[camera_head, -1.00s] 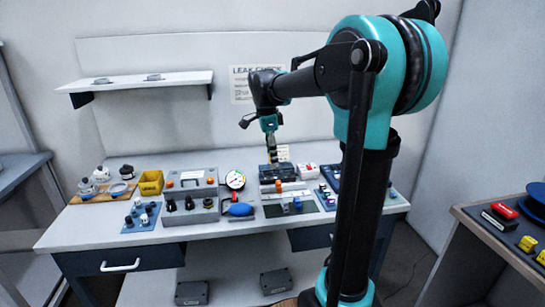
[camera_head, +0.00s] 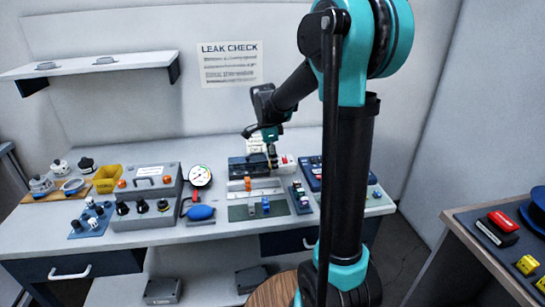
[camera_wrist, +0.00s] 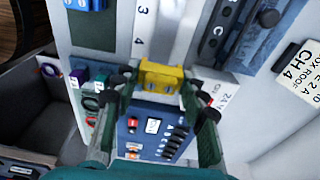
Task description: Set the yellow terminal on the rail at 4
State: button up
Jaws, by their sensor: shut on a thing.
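The yellow terminal (camera_wrist: 161,77) is a small block held between my fingertips in the wrist view. My gripper (camera_wrist: 160,84) is shut on it. The terminal is over or near a pale strip (camera_wrist: 153,20) printed with 3 and 4. The 4 (camera_wrist: 138,42) is just left of and above the terminal in the picture. I cannot tell whether the terminal touches anything below. In the head view my gripper (camera_head: 271,158) is above the back of the bench, behind the green board (camera_head: 240,213); the terminal is too small there to make out clearly.
A blue panel with several dark knobs (camera_wrist: 160,135) lies below the fingers. Beside the gripper are a dark box (camera_head: 240,168) and a white-and-red item (camera_head: 287,161). A gauge (camera_head: 200,176), grey case (camera_head: 150,184) and yellow bin (camera_head: 107,178) stand left. The right bench (camera_head: 480,260) holds yellow blocks (camera_head: 527,265).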

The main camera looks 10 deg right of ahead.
aim_at(274, 183)
jog(key=shift+f, duration=2.8)
jog(key=shift+f, duration=0.4)
dwell(0.5)
jog(key=o, duration=1.1)
jog(key=shift+c, duration=0.2)
jog(key=shift+r, duration=0.1)
jog(key=shift+r, duration=3.45)
